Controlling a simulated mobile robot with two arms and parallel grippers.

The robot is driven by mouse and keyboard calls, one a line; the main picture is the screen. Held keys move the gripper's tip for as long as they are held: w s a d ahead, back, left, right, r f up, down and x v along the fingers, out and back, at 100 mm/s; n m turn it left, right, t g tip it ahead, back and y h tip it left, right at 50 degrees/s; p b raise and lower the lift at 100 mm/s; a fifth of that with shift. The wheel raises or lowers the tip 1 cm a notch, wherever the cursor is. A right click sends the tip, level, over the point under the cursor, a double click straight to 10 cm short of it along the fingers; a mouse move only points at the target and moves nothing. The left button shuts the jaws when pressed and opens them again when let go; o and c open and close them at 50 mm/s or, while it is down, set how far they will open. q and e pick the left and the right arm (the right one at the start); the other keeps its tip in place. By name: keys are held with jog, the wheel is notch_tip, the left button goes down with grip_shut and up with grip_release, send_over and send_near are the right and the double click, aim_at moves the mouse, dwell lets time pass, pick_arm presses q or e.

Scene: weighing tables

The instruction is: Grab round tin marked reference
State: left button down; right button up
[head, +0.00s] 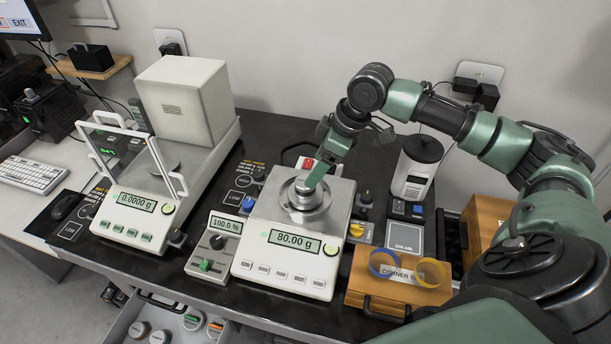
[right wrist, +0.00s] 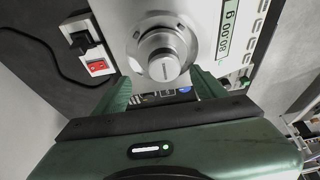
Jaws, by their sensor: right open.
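A small round silver metal tin (head: 305,187) stands on the round pan of the middle scale, which reads 80.00 g. The tin also shows in the right wrist view (right wrist: 163,65); I cannot read a mark on it. My right gripper (head: 314,178) reaches down over the pan from the upper right. In the right wrist view my right gripper (right wrist: 158,80) is open, with its fingers apart on either side below the tin and nothing held between them. In the head view the fingers partly cover the tin. My left gripper is not in view.
A left scale (head: 137,216) with a glass draft shield reads 0.0000 g. An open drawer (head: 120,325) below holds several round tins.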

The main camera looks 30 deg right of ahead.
jog(key=f, duration=0.1)
jog(key=a+f+p, duration=0.1)
jog(key=a+f, duration=0.1)
jog(key=shift+w, duration=0.3)
jog(key=x, duration=0.3)
jog(key=shift+w+d+p, duration=0.1)
jog(key=shift+d+p, duration=0.1)
jog(key=shift+p, duration=0.1)
jog(key=shift+w+f, duration=0.1)
jog(key=shift+f, duration=0.1)
jog(key=shift+c, duration=0.6)
jog(key=c, duration=1.4)
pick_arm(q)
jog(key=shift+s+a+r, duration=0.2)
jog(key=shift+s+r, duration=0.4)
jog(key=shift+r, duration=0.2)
pick_arm(e)
grip_shut()
jog(key=shift+r, duration=0.1)
